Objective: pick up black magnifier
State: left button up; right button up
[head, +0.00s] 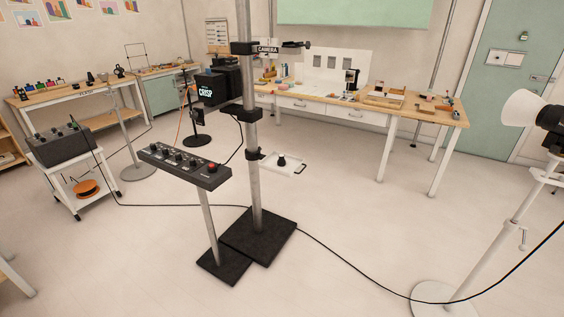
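I cannot make out a black magnifier for certain. Small dark objects (118,72) stand on the wooden table (62,98) at the back left, too small to identify. A black and white upright device (351,79) stands on the long wooden table (420,113) at the back. A small dark object (282,160) sits on a white tray (294,166) fixed to the camera pole. Neither of my grippers is in view.
A camera pole (254,185) on a black base (281,238) and a button console (186,165) stand in the middle. A cart (90,205) is at left, a lamp stand (492,245) at right. A black cable (340,262) crosses the floor. Open floor (355,215) lies at centre right.

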aim_at(281, 162)
jog(key=i+l+u, duration=0.1)
jog(key=i+u, duration=0.25)
jog(key=i+l+u, duration=0.15)
jog(key=u, duration=0.2)
jog(key=i+l+u, duration=0.2)
jog(key=u, duration=0.2)
jog(key=i+l, duration=0.2)
jog(key=l, duration=0.15)
jog(key=i+l, duration=0.15)
jog(key=l, duration=0.15)
jog(key=i+l+u, duration=0.1)
jog(key=l, duration=0.25)
jog(key=i+l, duration=0.45)
jog(key=l, duration=0.25)
jog(key=i+l+u, duration=0.1)
jog(key=l, duration=0.25)
jog(key=i+l, duration=0.25)
jog(key=l+u, duration=0.05)
jog(key=l, duration=0.05)
